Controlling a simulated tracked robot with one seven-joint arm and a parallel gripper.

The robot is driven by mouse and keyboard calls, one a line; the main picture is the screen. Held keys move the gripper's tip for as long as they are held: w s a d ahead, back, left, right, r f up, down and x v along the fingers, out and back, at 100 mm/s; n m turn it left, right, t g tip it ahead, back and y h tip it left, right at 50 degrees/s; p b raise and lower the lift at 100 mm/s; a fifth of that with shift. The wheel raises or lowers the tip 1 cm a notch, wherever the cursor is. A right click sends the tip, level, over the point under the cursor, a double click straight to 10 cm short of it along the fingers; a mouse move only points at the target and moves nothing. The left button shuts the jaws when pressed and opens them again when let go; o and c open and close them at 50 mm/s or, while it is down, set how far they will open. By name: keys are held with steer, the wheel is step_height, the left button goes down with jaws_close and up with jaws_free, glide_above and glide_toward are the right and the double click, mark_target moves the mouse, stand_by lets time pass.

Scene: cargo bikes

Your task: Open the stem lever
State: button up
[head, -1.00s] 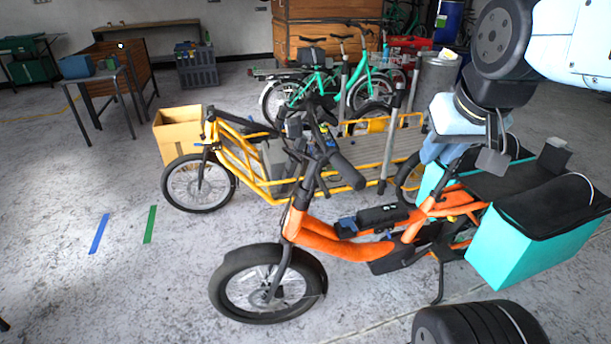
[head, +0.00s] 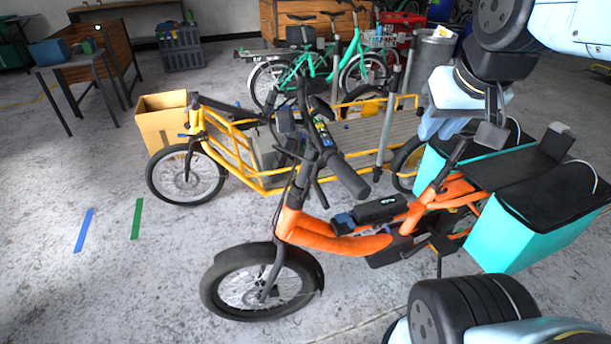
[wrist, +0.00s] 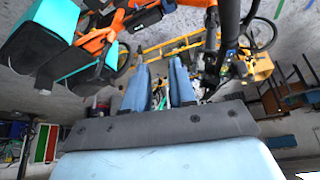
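The orange cargo bike (head: 345,243) stands in front, its front wheel toward the left. Its upright black stem (head: 301,185) rises to the handlebar, with a black grip (head: 347,176) pointing toward me and a small coloured panel (head: 322,133) near the top. I cannot pick out the stem lever for certain against the dark stem. My gripper (wrist: 159,66) shows two pale blue fingers held apart with nothing between them. In the head view its pale blue parts are right of the handlebar, above the bike's rear half, clear of the stem. The stem (wrist: 228,35) also shows in the wrist view.
A yellow cargo bike (head: 232,152) stands close behind the orange one. Teal bags (head: 523,229) hang at the orange bike's rear, near my arm. A cardboard box (head: 163,124) and a table (head: 85,70) are at left.

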steer(key=shift+w, duration=0.1)
steer(key=w+a+f+m+g+y, duration=0.4)
steer(key=w+f+g, duration=0.2)
steer(key=w+f, duration=0.25)
steer(key=m+y, duration=1.4)
glide_toward(308, 185)
steer(key=shift+t, duration=0.4)
steer(key=a, duration=1)
steer(key=shift+w+f, duration=0.2)
steer(key=shift+f, duration=0.1)
jaws_close()
